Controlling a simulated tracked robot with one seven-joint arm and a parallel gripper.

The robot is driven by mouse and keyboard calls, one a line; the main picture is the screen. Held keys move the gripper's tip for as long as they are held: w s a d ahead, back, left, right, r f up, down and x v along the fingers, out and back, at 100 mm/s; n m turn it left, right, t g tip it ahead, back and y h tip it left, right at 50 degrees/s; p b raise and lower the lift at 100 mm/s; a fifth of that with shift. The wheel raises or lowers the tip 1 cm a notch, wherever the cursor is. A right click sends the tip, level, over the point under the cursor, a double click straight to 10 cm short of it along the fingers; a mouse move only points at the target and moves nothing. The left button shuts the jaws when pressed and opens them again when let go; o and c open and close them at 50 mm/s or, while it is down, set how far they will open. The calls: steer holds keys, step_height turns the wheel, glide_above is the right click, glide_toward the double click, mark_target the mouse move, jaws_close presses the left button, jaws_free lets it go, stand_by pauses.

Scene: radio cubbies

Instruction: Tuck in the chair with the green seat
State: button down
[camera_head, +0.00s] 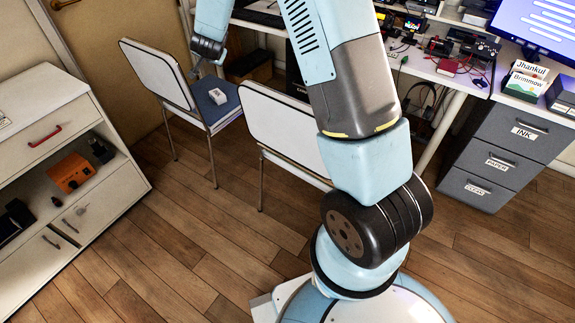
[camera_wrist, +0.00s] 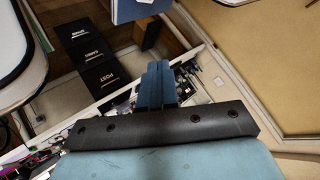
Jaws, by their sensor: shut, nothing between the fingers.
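Two chairs with white backs stand in front of the desk in the head view. The left chair (camera_head: 157,75) shows a blue seat (camera_head: 213,99) with a small white object on it. The nearer chair (camera_head: 283,128) shows its back and metal legs; its seat is hidden behind its back and my arm, so I cannot tell its colour. No green seat is visible. My gripper (camera_head: 201,66) hangs near the top of the left chair, over its seat side. In the wrist view my gripper (camera_wrist: 160,68) has its blue fingers together and empty.
The white desk (camera_head: 433,72) carries electronics, with a grey drawer unit (camera_head: 508,145) at its right. A white cabinet (camera_head: 65,170) stands at left. The wooden floor is clear between cabinet and chairs. In the wrist view, labelled black boxes (camera_wrist: 107,75) lie beyond my fingers.

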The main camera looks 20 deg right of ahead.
step_height(320, 180, down, 16)
steer(key=w+m+h, duration=0.2)
steer(key=w+h, duration=0.1)
steer(key=m+g+h, duration=0.2)
steer(key=h, duration=1)
glide_toward(290, 173)
steer(key=x, duration=0.6)
steer(key=shift+d, duration=0.35)
